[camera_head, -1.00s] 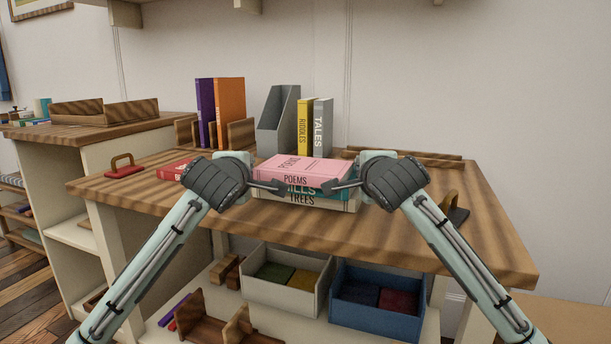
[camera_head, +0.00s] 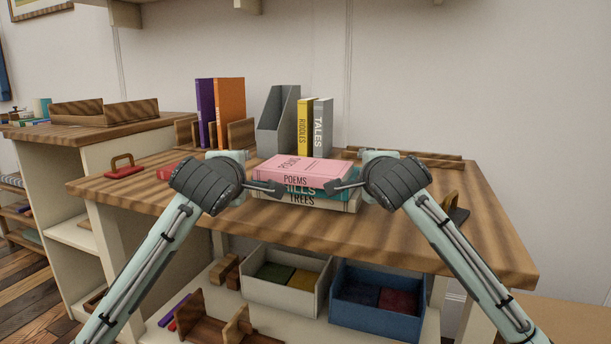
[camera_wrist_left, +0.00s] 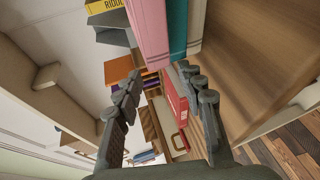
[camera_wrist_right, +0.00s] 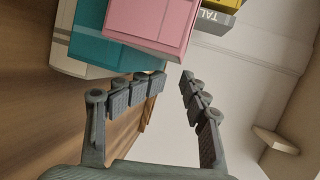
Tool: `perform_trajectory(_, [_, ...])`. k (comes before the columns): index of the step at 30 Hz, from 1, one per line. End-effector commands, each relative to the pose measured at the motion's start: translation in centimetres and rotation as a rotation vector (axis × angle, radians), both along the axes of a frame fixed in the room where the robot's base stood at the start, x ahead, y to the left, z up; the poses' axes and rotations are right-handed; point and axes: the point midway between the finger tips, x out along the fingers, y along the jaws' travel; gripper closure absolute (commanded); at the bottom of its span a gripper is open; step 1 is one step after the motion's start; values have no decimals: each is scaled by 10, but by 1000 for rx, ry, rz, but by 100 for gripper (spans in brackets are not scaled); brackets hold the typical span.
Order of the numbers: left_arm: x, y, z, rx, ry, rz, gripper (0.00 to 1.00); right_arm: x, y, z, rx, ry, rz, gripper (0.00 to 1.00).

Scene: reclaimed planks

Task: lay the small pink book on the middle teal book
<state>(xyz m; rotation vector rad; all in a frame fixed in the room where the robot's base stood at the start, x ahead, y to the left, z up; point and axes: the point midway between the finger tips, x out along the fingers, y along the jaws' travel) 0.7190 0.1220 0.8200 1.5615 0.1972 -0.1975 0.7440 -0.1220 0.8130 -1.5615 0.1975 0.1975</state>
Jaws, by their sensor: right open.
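The small pink book (camera_head: 304,172), marked POEMS, lies flat on top of the teal book (camera_head: 318,190), which lies on a cream book marked TREES (camera_head: 325,202). The pink book also shows in the left wrist view (camera_wrist_left: 151,32) and the right wrist view (camera_wrist_right: 150,22). My left gripper (camera_head: 280,188) is at the stack's left side, its fingers apart and empty in the left wrist view. My right gripper (camera_head: 334,187) is at the right side, open, with nothing between its fingers. Both sets of fingertips are close to the stack; exact contact is hard to tell.
Behind the stack stand a grey file holder (camera_head: 278,122), a yellow book (camera_head: 305,128) and a grey book (camera_head: 322,128). Purple and orange books (camera_head: 230,113) stand at back left. A red book (camera_head: 172,171) lies left of my left gripper. The front of the wooden top is clear.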

Motion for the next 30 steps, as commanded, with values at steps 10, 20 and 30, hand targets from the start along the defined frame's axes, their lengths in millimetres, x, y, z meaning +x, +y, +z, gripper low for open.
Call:
perform_trajectory(10, [-46, -1, 12, -1, 0, -2, 61, 0, 0, 0, 0, 1, 0, 54])
perform_trajectory(20, [-52, 0, 13, 0, 0, 0, 61, -25, 1, 6, 3, 0, 2, 54])
perform_trajectory(30, [-52, 0, 13, 0, 0, 0, 61, -70, 1, 18, 1, -1, 2, 54])
